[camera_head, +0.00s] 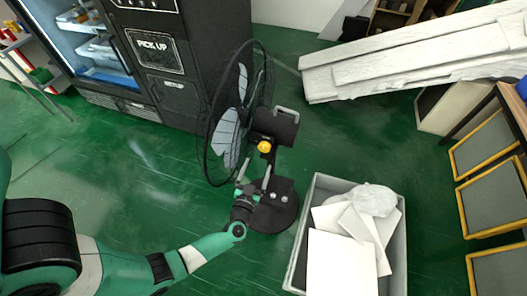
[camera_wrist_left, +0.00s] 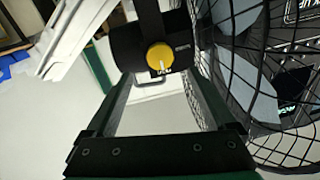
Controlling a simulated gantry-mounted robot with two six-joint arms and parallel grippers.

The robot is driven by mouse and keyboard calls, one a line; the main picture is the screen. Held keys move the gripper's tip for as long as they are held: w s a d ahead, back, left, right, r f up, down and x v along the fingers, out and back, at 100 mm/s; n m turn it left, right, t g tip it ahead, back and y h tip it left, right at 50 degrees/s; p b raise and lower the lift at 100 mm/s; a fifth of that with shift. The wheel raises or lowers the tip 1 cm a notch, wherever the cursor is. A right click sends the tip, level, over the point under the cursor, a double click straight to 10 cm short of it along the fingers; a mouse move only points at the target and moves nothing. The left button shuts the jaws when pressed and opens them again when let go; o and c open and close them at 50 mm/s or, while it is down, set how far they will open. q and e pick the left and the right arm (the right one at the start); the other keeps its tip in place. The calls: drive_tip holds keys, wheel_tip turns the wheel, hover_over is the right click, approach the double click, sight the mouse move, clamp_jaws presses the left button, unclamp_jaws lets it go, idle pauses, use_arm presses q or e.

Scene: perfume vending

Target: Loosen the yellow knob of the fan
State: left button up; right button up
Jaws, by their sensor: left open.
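The yellow knob (camera_head: 265,147) sits on the dark motor housing of the black fan (camera_head: 272,125), which stands upright on a round base (camera_head: 272,212). My left gripper (camera_head: 256,170) is open just below the knob in the head view, in front of the fan's stand. In the left wrist view the knob (camera_wrist_left: 160,57) lies just past the tips of my open left gripper (camera_wrist_left: 158,78), roughly centred between them. Nothing shows between the fingers, and I see no clear contact with the knob. My right gripper is not in view.
The fan's wire cage (camera_wrist_left: 255,90) is close beside the right finger. A grey bin (camera_head: 300,240) with white boards stands right of the fan base. A black vending machine (camera_head: 165,60) is behind the fan. White planks (camera_head: 410,62) lie at upper right.

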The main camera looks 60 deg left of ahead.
sight(264, 149)
use_arm(q)
drive_tip(key=b+x, duration=0.2)
drive_tip(key=x, duration=0.5)
drive_tip(key=shift+w+a, duration=0.35)
drive_tip(key=shift+a, duration=0.05)
drive_tip(key=shift+r, duration=0.1)
drive_tip(key=c, duration=1.4)
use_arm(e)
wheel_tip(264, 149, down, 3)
